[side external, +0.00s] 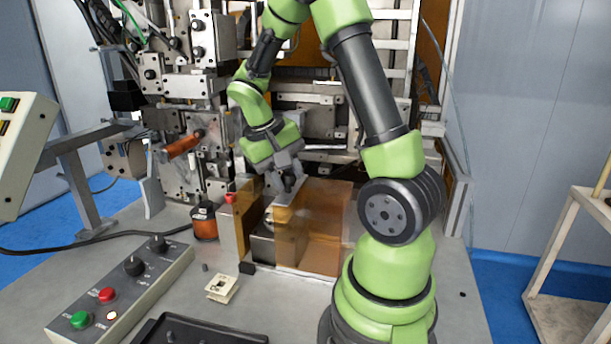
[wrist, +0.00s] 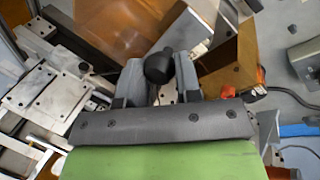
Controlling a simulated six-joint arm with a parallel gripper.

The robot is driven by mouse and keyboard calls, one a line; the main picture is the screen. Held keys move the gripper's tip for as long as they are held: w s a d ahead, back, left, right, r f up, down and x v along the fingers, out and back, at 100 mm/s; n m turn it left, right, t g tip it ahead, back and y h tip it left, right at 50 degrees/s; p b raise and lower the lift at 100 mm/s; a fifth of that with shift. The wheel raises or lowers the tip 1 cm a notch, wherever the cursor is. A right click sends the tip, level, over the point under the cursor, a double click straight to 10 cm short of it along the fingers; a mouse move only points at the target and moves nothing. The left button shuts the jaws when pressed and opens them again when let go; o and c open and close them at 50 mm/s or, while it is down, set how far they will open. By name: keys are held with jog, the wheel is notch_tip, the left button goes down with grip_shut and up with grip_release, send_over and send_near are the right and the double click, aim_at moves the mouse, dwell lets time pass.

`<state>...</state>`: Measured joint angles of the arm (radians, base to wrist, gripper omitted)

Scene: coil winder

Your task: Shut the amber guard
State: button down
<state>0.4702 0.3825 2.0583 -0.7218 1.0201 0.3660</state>
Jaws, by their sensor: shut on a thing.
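The amber guard (side external: 312,228) is a see-through orange box-like cover at the middle of the bench, in front of the winding machine. Its amber panels also show at the top of the wrist view (wrist: 121,27). My gripper (side external: 289,183) is at the guard's upper back edge in the side view. In the wrist view my gripper (wrist: 160,80) has its two grey fingers on either side of a black round knob (wrist: 159,66), and is shut on it. The knob appears to belong to the guard. How far the guard stands open is hard to tell.
A control box (side external: 122,290) with green and red buttons and black knobs lies at the front left. A copper wire spool (side external: 204,222) stands left of the guard. A small cream bobbin (side external: 222,288) and a black tray (side external: 197,331) are in front.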

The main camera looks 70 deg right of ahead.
jog(key=w, duration=0.8)
jog(key=shift+w, duration=0.15)
jog(key=c, duration=0.8)
grip_release()
jog(key=shift+r, duration=0.1)
jog(key=v, duration=0.9)
jog(key=shift+r, duration=0.35)
jog(key=shift+a, duration=0.15)
